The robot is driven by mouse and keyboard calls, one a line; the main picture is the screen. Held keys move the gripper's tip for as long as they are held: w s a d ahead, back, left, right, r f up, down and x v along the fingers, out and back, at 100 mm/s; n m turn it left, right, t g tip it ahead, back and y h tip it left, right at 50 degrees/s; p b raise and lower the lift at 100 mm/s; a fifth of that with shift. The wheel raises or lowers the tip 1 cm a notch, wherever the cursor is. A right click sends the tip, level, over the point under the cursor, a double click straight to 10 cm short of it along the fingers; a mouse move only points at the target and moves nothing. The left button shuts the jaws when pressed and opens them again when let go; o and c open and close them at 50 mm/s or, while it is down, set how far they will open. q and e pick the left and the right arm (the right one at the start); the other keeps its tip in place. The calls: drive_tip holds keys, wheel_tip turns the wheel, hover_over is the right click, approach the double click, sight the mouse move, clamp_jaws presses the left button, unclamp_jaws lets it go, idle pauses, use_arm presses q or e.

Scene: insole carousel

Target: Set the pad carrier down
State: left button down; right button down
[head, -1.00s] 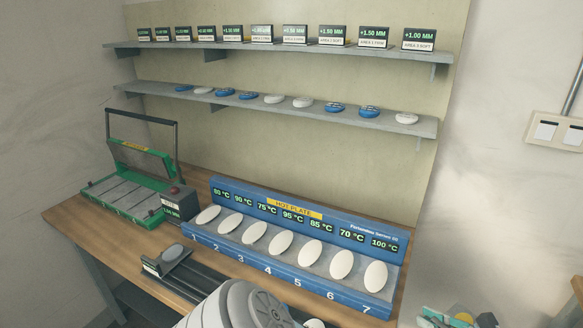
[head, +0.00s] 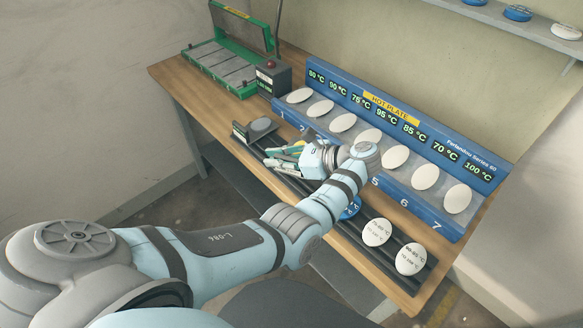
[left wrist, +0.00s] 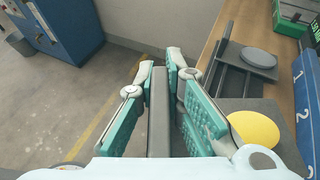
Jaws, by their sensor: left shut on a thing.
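My left gripper (head: 284,156) is over the dark rails (head: 395,245) at the front of the bench. In the left wrist view its green-padded fingers (left wrist: 158,105) are shut on the grey upright plate (left wrist: 158,122) of a pad carrier. A yellow oval pad (left wrist: 254,130) shows to the right of the fingers, partly hidden by the gripper. I cannot tell whether the held carrier touches the rails. Another carrier with a grey pad (head: 261,124) sits at the rails' left end, also seen in the left wrist view (left wrist: 258,57). My right gripper is out of view.
The blue hot plate (head: 345,88) with several white oval pads stands behind the rails. Two white labelled discs (head: 376,232) and a partly hidden blue one (head: 350,208) sit towards the rails' right. A green press (head: 222,68) stands at the back left.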

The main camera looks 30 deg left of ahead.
use_arm(q)
drive_tip(key=w+a+r+m+t+b, duration=0.2)
drive_tip(key=w+a+b, duration=0.2)
drive_tip(key=w+a, duration=0.1)
wheel_tip(320, 180, up, 8)
drive_tip(key=m+t+b, duration=0.3)
drive_tip(key=t+b, duration=0.1)
drive_tip(key=b, duration=0.1)
hover_over(261, 155)
wheel_tip(261, 155, down, 18)
drive_tip(key=b, duration=0.4)
drive_tip(key=shift+f, duration=0.2)
drive_tip(key=c, duration=1.7)
unclamp_jaws()
